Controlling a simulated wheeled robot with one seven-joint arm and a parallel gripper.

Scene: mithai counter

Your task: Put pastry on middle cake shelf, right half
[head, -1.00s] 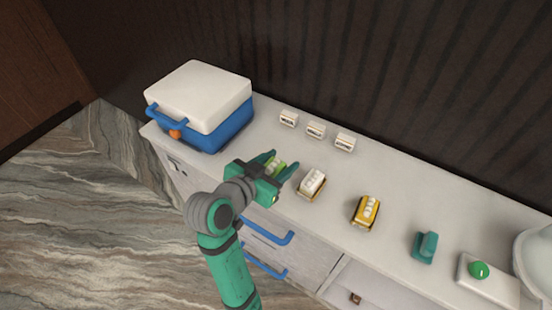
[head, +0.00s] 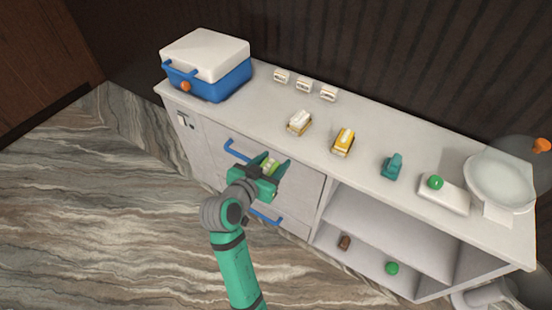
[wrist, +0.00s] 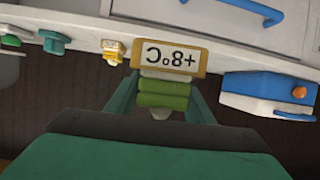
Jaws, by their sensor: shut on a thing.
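My gripper (head: 277,172) is shut on a green pastry (head: 269,164), held in front of the counter near the blue drawer handles. In the wrist view the pastry (wrist: 163,95) shows as stacked green rolls between the fingers. A gold-framed card (wrist: 170,55) reading "+8°C" shows upside down just beyond it; I cannot tell whether they are joined. An open shelf unit (head: 395,226) is at the lower right of the counter, with a brown item (head: 344,242) and a green item (head: 392,268) on its lower level. I cannot tell which level is the middle cake shelf.
On the counter stand a blue and white cooler (head: 208,75), small label cards (head: 303,86), a white-topped pastry (head: 299,123), a yellow pastry (head: 343,142), a teal object (head: 392,166), a white block with a green ball (head: 443,194) and a clear-domed stand (head: 500,182). Floor in front is clear.

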